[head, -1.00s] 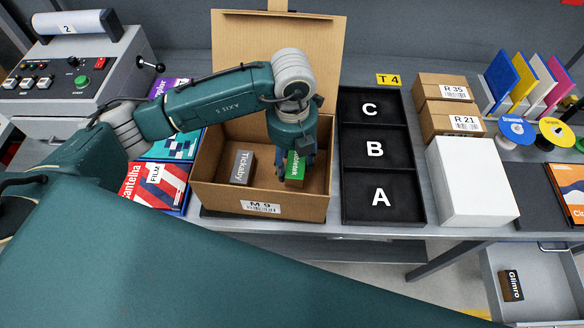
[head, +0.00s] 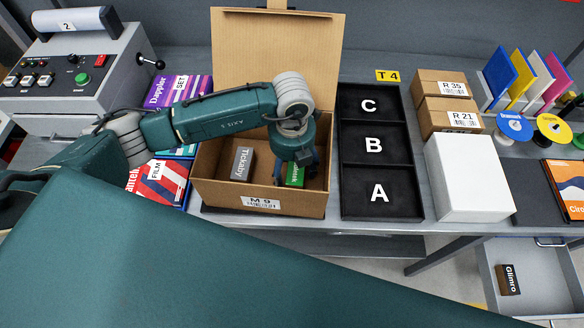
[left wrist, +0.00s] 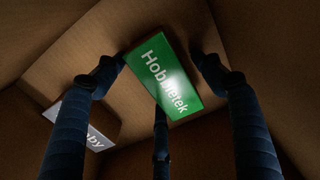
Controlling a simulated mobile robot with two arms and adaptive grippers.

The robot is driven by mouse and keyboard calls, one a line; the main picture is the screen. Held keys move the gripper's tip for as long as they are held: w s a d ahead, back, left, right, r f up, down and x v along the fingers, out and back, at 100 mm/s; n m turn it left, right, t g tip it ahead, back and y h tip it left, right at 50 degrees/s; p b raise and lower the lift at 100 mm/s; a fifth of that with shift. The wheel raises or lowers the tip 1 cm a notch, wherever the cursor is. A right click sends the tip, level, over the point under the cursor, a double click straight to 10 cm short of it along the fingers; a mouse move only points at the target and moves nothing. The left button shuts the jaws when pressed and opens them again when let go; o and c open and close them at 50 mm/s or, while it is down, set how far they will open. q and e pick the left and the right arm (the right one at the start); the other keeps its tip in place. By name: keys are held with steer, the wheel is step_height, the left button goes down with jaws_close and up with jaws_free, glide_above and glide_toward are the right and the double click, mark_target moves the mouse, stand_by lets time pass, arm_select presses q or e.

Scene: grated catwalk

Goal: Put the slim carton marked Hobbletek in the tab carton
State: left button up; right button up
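The slim green carton marked Hobbletek (head: 295,177) is inside the open cardboard carton labelled M 9 (head: 220,196), towards its right side. My left gripper (head: 296,168) reaches down into that carton, its fingers spread around the green carton. In the left wrist view the Hobbletek carton (left wrist: 166,80) shows its printed face between the fingertips of the left gripper (left wrist: 159,66). The left fingertip is close to its edge; the right one looks apart from it. I read the gripper as open. My right gripper is not in view.
A grey carton marked Tickaby (head: 242,163) stands in the same carton, to the left. The lid (head: 270,50) stands up at the back. A black tray with A, B, C compartments (head: 422,190) is at the right; a control box (head: 90,80) is at the left.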

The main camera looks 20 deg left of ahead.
mark_target(292, 168)
arm_select(q)
steer(key=shift+r, duration=0.1)
step_height(292, 168, up, 11)
steer(key=b, duration=0.3)
steer(key=shift+b, duration=0.35)
steer(key=shift+r, duration=0.55)
